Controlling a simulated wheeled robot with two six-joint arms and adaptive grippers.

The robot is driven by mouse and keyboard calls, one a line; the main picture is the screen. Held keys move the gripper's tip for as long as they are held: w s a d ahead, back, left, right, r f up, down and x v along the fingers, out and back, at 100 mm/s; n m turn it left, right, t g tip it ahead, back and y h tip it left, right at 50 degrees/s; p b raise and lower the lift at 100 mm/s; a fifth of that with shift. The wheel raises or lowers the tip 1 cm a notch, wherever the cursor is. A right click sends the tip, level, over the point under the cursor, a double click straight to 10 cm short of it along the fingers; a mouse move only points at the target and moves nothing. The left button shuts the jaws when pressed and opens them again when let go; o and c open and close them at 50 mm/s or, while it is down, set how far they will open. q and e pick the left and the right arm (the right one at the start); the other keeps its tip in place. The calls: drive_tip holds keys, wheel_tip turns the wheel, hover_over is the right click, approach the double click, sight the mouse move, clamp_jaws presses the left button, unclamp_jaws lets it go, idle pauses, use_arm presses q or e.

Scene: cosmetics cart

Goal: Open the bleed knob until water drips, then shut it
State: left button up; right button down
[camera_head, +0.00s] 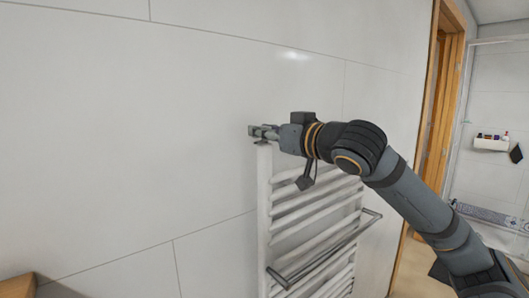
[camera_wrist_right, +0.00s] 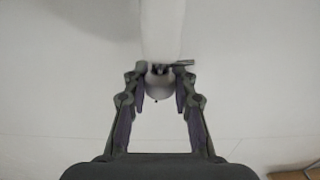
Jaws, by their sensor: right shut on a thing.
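A white ladder-style towel radiator (camera_head: 264,200) is mounted on the tiled wall. My right gripper (camera_head: 256,132) is at the top of its left upright post. In the right wrist view the fingers of my right gripper (camera_wrist_right: 160,70) come together at the post's end, shut on the small dark bleed knob (camera_wrist_right: 160,68). Most of the knob is hidden by the fingertips. The white post (camera_wrist_right: 161,32) runs up from there, and its rounded end shows between the fingers. No water drop can be made out. My left gripper is not in view.
A metal towel bar (camera_head: 325,252) sticks out from the radiator below my right arm. The pale wall to the left is bare. A wooden door frame (camera_head: 441,90) and a shower area with a small shelf (camera_head: 491,144) of bottles lie to the right. A wooden edge (camera_head: 17,286) shows at lower left.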

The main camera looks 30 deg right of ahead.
drive_tip(key=n+y+b, duration=0.1)
drive_tip(key=y, duration=0.1)
drive_tip(key=shift+f+n+g+y+b, duration=0.25)
drive_tip(key=shift+n+g+y+b, duration=0.05)
drive_tip(key=shift+n+y+b, duration=0.1)
drive_tip(key=n+g+y, duration=0.1)
drive_tip(key=y, duration=0.2)
drive_tip(key=shift+r+n+b, duration=0.2)
drive_tip(key=shift+n+b, duration=0.2)
drive_tip(key=n+g+y, duration=0.1)
drive_tip(key=n+y, duration=0.1)
drive_tip(key=y, duration=0.1)
drive_tip(key=shift+r+n+g, duration=0.15)
drive_tip(key=shift+n+g, duration=0.15)
drive_tip(key=shift+g, duration=0.1)
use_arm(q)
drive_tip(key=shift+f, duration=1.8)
use_arm(e)
drive_tip(key=shift+n+g+y, duration=1.3)
drive_tip(key=shift+g+y, duration=0.1)
drive_tip(key=shift+y, duration=0.2)
use_arm(q)
drive_tip(key=shift+p, duration=0.3)
use_arm(e)
drive_tip(key=shift+n+g+y, duration=0.3)
drive_tip(key=shift+g, duration=0.1)
drive_tip(key=c, duration=1.1)
unclamp_jaws()
drive_tip(key=shift+o, duration=0.2)
